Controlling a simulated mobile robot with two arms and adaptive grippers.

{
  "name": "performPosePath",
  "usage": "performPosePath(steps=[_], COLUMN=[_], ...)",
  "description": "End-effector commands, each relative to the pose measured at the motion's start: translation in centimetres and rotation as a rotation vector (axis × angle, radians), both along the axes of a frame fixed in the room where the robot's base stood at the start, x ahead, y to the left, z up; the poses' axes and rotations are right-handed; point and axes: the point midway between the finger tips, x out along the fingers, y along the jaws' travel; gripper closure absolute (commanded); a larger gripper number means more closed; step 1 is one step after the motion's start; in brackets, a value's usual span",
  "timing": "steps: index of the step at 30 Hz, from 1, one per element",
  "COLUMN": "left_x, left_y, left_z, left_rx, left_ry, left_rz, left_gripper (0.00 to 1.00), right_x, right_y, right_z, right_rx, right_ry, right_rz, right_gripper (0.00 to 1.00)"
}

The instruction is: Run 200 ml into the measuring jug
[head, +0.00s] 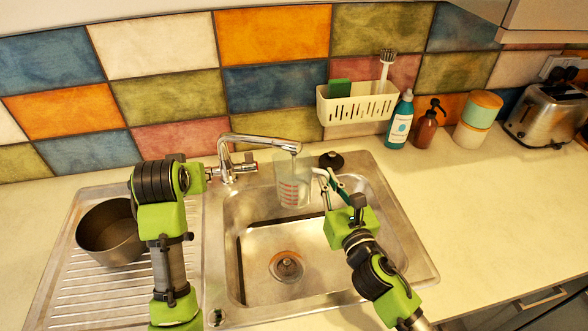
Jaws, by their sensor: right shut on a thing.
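The measuring jug (292,186) is clear with red markings and is held upright over the sink, under the end of the tap spout (262,139). My right gripper (322,186) is shut on the jug's handle, at the jug's right side. The chrome tap stands behind the sink. I cannot make out a water stream or a water level in the jug.
The steel sink (262,291) is empty around its drain. A dark pot (111,236) sits on the drainboard at left. A cream caddy (356,106) with sponge and brush hangs behind. A blue bottle (399,122), brown dispenser (427,124), canisters and toaster (545,116) stand at right.

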Motion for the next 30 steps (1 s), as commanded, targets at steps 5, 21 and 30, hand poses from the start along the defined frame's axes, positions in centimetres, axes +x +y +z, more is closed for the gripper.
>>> performPosePath(steps=[5,21,30], left_x=[-0.01,0.00,0.00], left_y=[0.00,0.00,0.00], left_z=[0.01,0.01,0.01], left_rx=[0.000,0.000,0.000], left_ry=[0.000,0.000,0.000], left_rz=[0.000,0.000,0.000], left_gripper=[0.65,0.65,0.65], right_x=[0.02,0.01,-0.56], right_y=[0.02,0.03,-0.52], right_z=[0.12,0.15,0.03], right_rx=[0.002,0.002,0.000], right_ry=[-0.002,-0.003,-0.001], right_rz=[0.001,0.001,0.000], right_gripper=[1.00,1.00,1.00])
